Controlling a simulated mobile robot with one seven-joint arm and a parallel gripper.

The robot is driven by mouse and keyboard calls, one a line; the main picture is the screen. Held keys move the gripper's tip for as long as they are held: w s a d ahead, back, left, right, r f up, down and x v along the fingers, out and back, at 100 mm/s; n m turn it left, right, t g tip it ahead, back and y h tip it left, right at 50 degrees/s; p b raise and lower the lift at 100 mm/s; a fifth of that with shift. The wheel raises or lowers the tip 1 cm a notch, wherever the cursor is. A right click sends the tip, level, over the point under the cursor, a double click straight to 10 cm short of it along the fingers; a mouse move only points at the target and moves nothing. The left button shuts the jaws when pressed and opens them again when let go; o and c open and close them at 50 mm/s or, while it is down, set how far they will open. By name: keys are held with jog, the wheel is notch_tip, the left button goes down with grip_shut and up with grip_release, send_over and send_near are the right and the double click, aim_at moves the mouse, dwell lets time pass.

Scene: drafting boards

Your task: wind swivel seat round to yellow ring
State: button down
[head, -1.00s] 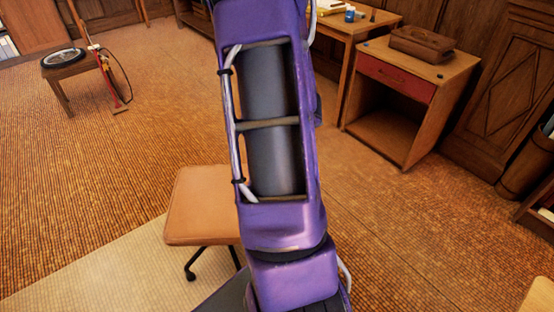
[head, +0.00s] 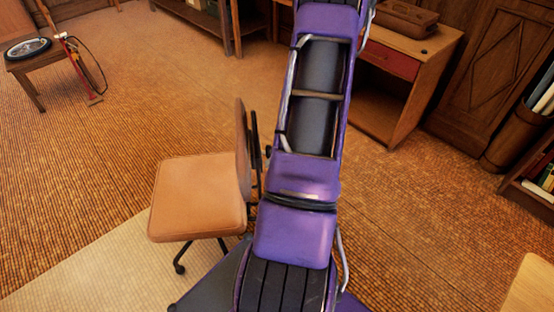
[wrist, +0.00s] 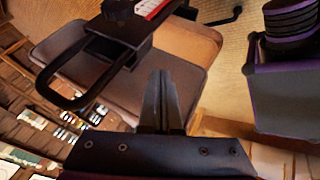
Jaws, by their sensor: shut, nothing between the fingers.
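The swivel seat (head: 200,195) has a tan cushion on a dark castored base, left of my arm in the head view. Its upright backrest (head: 243,155) is on the cushion's right side, seen nearly edge-on. In the wrist view the tan cushion (wrist: 195,42) lies beyond my gripper, with a black loop-shaped bracket (wrist: 62,95) at upper left. My gripper (wrist: 164,75) is shut and empty, its fingertips over the brown upholstery in that picture; I cannot tell whether they touch it. My gripper is out of the head view. No yellow ring shows in either view.
A wooden desk with a red drawer (head: 390,62) stands behind my arm. A stool with a wheel (head: 27,48) and a red pump (head: 75,60) are at far left. A bookshelf (head: 535,180) is at right. Carpet left of the seat is clear.

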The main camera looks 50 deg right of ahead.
jog(key=w+d+f, duration=0.1)
jog(key=w+f, duration=0.2)
jog(key=w, duration=0.3)
jog(key=shift+d, duration=0.35)
jog(key=shift+d, duration=0.1)
